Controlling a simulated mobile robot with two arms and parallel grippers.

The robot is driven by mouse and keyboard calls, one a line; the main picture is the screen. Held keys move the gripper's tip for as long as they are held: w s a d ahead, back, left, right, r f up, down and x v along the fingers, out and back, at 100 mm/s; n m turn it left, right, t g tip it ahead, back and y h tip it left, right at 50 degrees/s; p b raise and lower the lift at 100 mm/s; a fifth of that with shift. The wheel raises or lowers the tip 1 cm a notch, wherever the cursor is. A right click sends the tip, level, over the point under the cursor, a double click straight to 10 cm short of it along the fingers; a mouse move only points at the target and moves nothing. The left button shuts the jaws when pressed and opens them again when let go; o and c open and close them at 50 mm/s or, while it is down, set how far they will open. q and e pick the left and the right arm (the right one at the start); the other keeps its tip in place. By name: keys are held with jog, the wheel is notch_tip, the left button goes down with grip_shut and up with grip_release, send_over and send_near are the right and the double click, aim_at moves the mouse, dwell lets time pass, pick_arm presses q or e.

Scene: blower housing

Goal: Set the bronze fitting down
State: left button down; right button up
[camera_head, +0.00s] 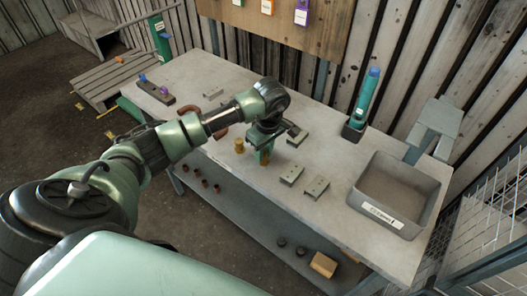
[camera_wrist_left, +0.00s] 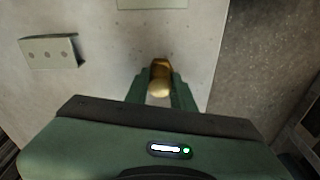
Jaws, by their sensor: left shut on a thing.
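My left gripper (camera_head: 264,157) is low over the near edge of the grey workbench (camera_head: 330,215), fingers pointing down. It is shut on the bronze fitting, a small brassy piece that shows between the fingertips in the left wrist view (camera_wrist_left: 160,80). In the head view the fingers mostly hide it. Whether it touches the bench top cannot be told. A second bronze-coloured fitting (camera_head: 239,146) stands upright on the bench just left of the gripper. My right gripper is not in view.
A grey labelled bin (camera_head: 422,197) stands at the right. Copper-coloured rings lie left.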

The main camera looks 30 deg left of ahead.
aim_at(266, 162)
pick_arm(q)
jog(key=c, duration=1.2)
grip_release()
jog(key=r+b, duration=0.1)
jog(key=r, duration=0.3)
jog(key=d+r+b, duration=0.1)
jog(key=r, duration=0.3)
jog(key=r+b, duration=0.1)
jog(key=r, duration=0.3)
jog(key=shift+s+d, duration=0.15)
